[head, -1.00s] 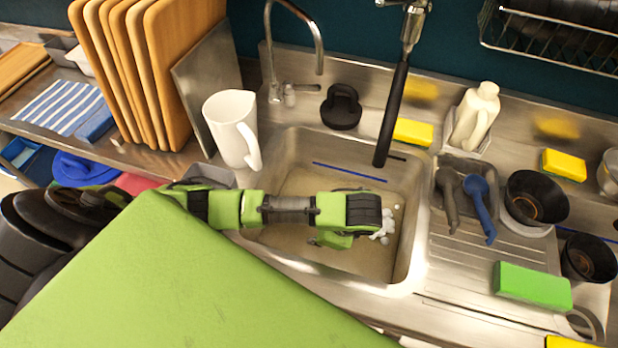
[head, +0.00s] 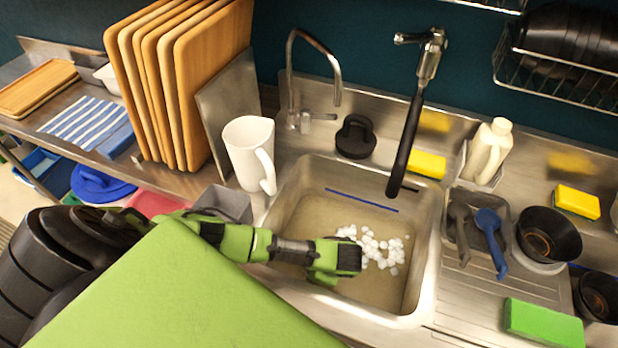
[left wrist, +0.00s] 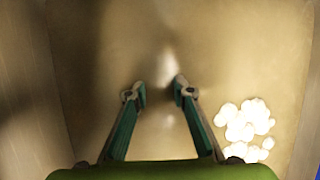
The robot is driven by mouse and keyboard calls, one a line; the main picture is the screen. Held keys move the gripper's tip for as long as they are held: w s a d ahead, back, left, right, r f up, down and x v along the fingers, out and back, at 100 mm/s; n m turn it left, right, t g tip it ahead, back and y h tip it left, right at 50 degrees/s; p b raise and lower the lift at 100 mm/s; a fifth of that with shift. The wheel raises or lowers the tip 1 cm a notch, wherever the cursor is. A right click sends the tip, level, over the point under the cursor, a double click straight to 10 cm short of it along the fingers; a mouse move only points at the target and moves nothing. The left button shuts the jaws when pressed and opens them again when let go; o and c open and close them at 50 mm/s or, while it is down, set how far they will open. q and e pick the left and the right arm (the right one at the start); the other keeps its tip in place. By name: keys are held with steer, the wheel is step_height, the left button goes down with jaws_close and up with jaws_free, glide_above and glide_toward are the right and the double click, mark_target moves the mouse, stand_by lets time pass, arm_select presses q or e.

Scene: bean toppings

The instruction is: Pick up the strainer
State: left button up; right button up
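I cannot make out a strainer in either view. My left gripper (head: 336,262) is over the sink basin (head: 290,200), and my arm hides part of the basin's left side. In the left wrist view the fingers of the left gripper (left wrist: 155,90) are apart with nothing between them. The basin floor (left wrist: 240,60) shows beyond them. Several white beans (head: 378,252) lie in the basin, to the right of the gripper. They also show at the lower right of the left wrist view (left wrist: 243,124). My right gripper is not in view.
A white pitcher (head: 246,150) stands at the basin's left edge, beside a grey bin (head: 228,203). A black tap hose (head: 405,148) hangs over the back of the basin. Right of the basin are a blue scoop (head: 492,240), a black bowl (head: 548,238) and a green sponge (head: 544,322).

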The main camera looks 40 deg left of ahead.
arm_select(q)
steer(key=shift+a+f, duration=0.2)
steer(key=shift+f, duration=0.3)
jaws_close()
steer(key=shift+r, duration=0.15)
